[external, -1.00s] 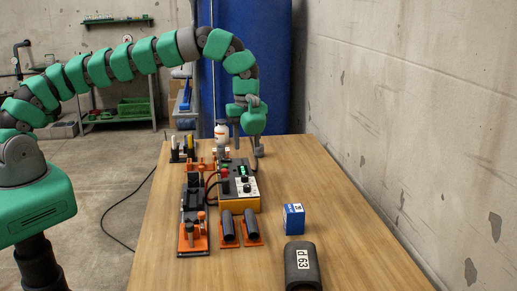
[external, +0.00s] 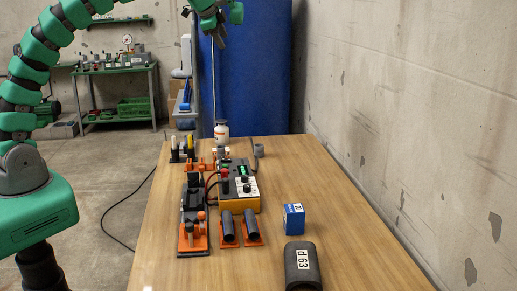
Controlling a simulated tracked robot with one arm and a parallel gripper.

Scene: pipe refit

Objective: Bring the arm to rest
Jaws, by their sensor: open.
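My gripper (external: 218,30) hangs high at the top of the external view, above and beyond the far end of the wooden table (external: 340,225), in front of the blue column. It is open, and nothing shows between its fingers. My green arm (external: 30,60) rises steeply on the left and runs partly out of the top of the picture. The gripper is well clear of everything on the table.
A green workbench (external: 118,90) stands behind. A concrete wall (external: 410,100) bounds the right.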

